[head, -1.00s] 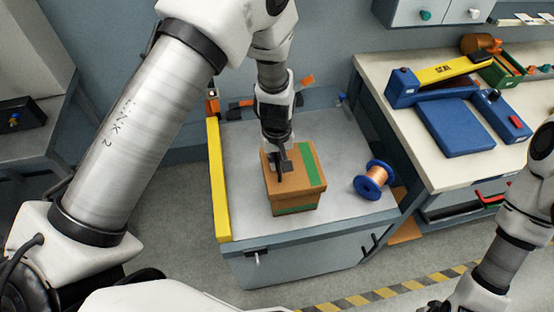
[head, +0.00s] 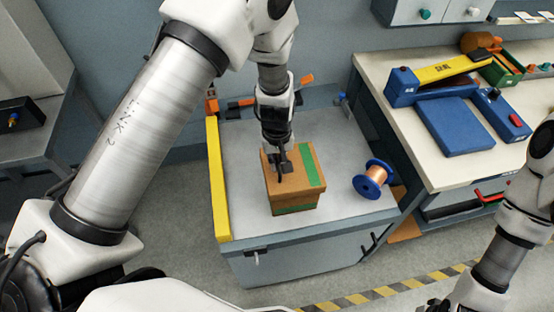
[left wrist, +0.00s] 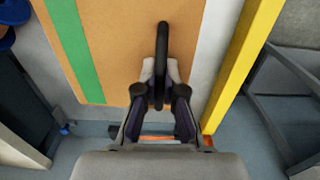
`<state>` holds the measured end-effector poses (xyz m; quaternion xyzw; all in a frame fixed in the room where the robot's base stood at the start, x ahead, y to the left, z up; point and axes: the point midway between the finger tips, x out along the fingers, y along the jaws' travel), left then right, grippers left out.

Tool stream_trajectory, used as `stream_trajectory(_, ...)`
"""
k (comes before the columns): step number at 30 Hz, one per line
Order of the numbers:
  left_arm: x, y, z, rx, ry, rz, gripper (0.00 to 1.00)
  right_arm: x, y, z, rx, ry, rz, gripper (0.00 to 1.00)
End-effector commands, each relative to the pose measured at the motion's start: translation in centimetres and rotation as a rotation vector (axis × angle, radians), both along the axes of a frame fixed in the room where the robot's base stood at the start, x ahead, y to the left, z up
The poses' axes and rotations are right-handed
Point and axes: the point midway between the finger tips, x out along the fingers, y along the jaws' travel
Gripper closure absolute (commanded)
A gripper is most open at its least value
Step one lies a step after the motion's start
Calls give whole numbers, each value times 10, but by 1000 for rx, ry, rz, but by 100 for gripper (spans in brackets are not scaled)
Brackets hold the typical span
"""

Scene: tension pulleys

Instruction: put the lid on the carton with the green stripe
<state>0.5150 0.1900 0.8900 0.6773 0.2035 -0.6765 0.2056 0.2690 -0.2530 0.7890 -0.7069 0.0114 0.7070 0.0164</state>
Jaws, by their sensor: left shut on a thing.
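The lid (head: 290,165) is a brown square panel with a green stripe and a dark handle on top. My left gripper (head: 281,167) is shut on the handle, which shows as a black bar between the fingers in the left wrist view (left wrist: 162,60). The carton (head: 295,208), brown with a green stripe low on its front, is directly under the lid on the grey cabinet top. The lid covers its opening, and I cannot tell if a small gap remains. My right gripper (head: 440,304) is only partly in view at the bottom edge, its fingers hidden.
A copper wire spool (head: 374,180) with blue flanges lies right of the carton. A yellow rail (head: 218,190) runs along the cabinet's left edge. An orange-handled tool (head: 300,82) is behind. A blue sealer (head: 450,110) stands on the bench at right. The cabinet top's front right is free.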

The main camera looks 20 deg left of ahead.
Motion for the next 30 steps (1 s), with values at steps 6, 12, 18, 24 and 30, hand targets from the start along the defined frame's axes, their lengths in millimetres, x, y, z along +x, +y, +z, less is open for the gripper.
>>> stream_trajectory(6,0,0,0,0,0,0,100,0,0,0,0,0,0,65)
stream_trajectory(12,0,0,-1,0,0,0,100,0,0,-1,0,0,0,65)
stream_trajectory(18,0,0,-8,1,-1,0,100,0,0,-4,0,0,0,65)
stream_trajectory(24,0,0,-15,0,-1,0,100,0,0,-8,0,0,0,65)
stream_trajectory(30,0,0,-15,0,-1,0,100,0,0,-7,0,0,0,65)
